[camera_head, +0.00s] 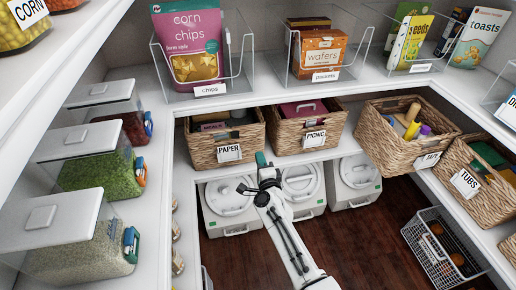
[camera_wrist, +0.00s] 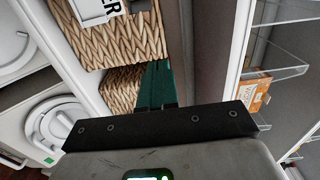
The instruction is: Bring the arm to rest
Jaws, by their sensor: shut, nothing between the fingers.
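My arm reaches up from the lower middle of the head view, with white links and dark joints. My gripper (camera_head: 261,158) is at its far end, in front of the gap between the basket labelled PAPER (camera_head: 228,152) and the basket labelled PICNIC (camera_head: 305,138). In the wrist view its dark green fingers (camera_wrist: 158,82) are together and hold nothing. Part of the PAPER basket (camera_wrist: 133,40) shows close beyond the fingers there. I cannot tell whether they touch it.
White lidded bins (camera_head: 231,197) stand under the basket shelf. A tilted basket (camera_head: 408,128) juts over the right shelf edge. A white wire crate (camera_head: 432,247) sits on the dark floor at right. Clear canisters (camera_head: 98,163) line the left shelf. Open floor (camera_head: 350,245) lies right of my arm.

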